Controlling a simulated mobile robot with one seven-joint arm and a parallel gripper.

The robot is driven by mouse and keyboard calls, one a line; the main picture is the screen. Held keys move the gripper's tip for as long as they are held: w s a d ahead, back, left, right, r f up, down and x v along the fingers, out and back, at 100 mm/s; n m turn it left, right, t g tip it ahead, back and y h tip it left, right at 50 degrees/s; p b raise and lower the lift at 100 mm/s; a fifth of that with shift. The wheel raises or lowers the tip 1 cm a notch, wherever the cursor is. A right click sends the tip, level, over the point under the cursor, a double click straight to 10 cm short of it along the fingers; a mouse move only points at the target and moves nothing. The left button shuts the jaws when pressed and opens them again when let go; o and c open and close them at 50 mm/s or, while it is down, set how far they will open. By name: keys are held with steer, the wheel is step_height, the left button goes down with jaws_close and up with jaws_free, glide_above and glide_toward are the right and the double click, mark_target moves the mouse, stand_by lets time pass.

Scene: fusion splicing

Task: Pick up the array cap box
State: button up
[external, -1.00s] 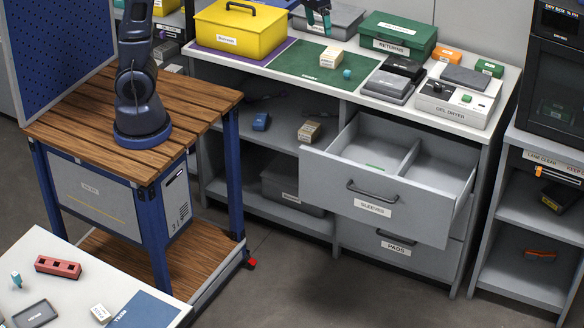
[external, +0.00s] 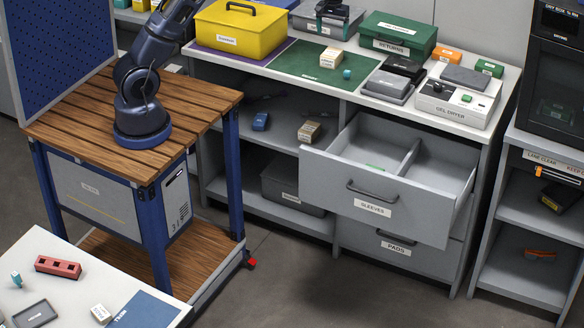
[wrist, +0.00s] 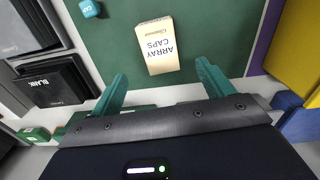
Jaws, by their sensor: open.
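The array cap box (external: 331,58) is a small cream carton on the green mat (external: 305,72) on the white counter. In the wrist view its label on the array cap box (wrist: 160,42) reads "ARRAY CAPS" upside down. My gripper (wrist: 161,69) has two teal fingers spread wide apart, with nothing between them. The box lies just beyond the fingertips, roughly centred between them in the picture, and no contact shows. Its height above the box is hard to tell. In the external view my arm runs out of the top edge.
A small teal cube (external: 347,74) sits beside the box on the mat. The yellow case (external: 238,30) is left and the green returns box (external: 398,34) is behind right. Grey and black cases (external: 388,86) stand right. An open drawer (external: 372,187) juts out below.

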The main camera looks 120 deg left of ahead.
mark_target(330, 58)
step_height(330, 58, down, 11)
steer(key=shift+r, duration=0.1)
steer(key=c, duration=1.1)
